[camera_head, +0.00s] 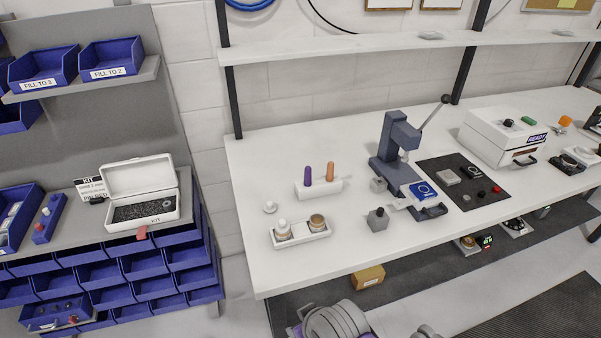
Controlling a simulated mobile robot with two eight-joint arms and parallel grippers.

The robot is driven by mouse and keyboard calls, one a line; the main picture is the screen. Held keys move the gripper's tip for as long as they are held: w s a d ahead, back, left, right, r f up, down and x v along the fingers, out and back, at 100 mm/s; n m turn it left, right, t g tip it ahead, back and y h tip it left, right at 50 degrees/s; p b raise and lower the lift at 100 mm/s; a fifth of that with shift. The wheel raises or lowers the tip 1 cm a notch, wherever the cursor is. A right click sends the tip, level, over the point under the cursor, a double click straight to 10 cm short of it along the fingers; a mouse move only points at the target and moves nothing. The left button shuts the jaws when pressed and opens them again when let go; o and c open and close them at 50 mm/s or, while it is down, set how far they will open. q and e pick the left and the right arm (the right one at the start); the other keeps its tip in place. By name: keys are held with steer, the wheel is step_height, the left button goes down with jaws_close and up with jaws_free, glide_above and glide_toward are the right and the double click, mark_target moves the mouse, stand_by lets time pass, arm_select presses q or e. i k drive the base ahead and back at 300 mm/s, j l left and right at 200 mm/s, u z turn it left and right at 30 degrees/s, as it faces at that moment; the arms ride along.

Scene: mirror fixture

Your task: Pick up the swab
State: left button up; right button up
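I cannot make out a swab for certain at this size. A small white tray (318,236) near the bench's left front holds a white-topped bottle (282,230) and a brown-topped jar (317,222). A small round white item (270,207) lies just behind the tray. Behind them a white holder (305,192) carries an upright purple handle (308,174) and an upright orange handle (330,171). Neither of my grippers can be made out in this view. Grey rounded parts at the bottom edge look like my own body.
The white workbench (260,258) has free room at its left front. A blue-grey lever press (395,150), a grey block (377,220), a black mat (450,172) and a white box machine (500,135) stand rightward. An open white case (140,180) sits on the left bin rack.

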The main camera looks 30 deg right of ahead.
mark_target(307, 182)
steer(key=z, duration=1.25)
